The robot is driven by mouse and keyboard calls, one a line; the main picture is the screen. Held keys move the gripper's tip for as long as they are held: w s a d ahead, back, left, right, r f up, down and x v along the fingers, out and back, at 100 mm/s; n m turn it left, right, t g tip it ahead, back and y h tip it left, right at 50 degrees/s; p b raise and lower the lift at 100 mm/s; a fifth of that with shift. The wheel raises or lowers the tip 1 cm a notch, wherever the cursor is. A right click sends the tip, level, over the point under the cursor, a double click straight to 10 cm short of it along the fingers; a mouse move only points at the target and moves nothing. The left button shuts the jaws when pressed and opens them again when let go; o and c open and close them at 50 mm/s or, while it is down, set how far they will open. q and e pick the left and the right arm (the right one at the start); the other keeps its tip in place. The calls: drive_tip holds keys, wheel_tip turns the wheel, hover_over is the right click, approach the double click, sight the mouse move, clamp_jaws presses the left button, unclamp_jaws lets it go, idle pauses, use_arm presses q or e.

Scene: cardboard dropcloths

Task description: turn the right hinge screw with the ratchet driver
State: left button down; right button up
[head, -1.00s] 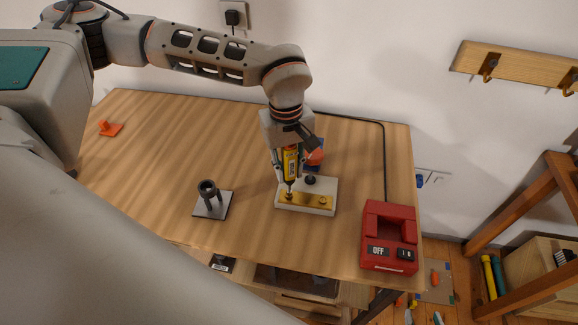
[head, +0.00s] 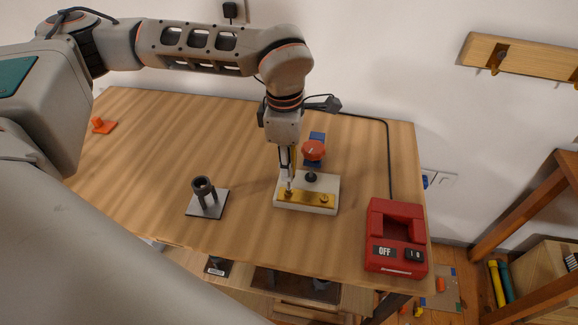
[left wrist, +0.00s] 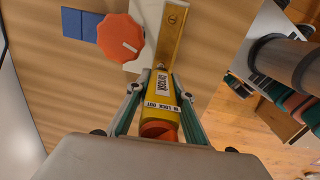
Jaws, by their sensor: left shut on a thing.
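The ratchet driver (left wrist: 158,98) is yellow with a black-and-white label and an orange-red end. My left gripper (head: 286,169) is shut on it and holds it roughly upright; the gripper hides most of it in the head view. The brass hinge plate (head: 307,199) lies on a pale block (head: 292,207). The driver's thin tip is down at the left screw (head: 289,192); whether it is seated in it I cannot tell. The right screw (head: 324,199) stands clear of the driver. One screw shows at the plate's far end in the left wrist view (left wrist: 172,18). My right gripper is not in view.
A dark holder on a grey base (head: 208,205) stands left. A red box marked OFF (head: 396,238) sits at the right edge, with a black cable behind.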

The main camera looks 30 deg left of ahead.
use_arm(q)
drive_tip(key=shift+s+a+f, duration=0.15)
drive_tip(key=shift+s+f, duration=0.05)
drive_tip(key=shift+f, duration=0.2)
drive_tip(key=shift+r, duration=0.1)
drive_tip(key=shift+w+r+p, duration=0.2)
drive_tip(key=shift+r+p, duration=0.45)
drive_tip(key=shift+r, duration=0.2)
drive_tip(key=shift+r+p, duration=1.65)
drive_tip(key=shift+r, duration=1.15)
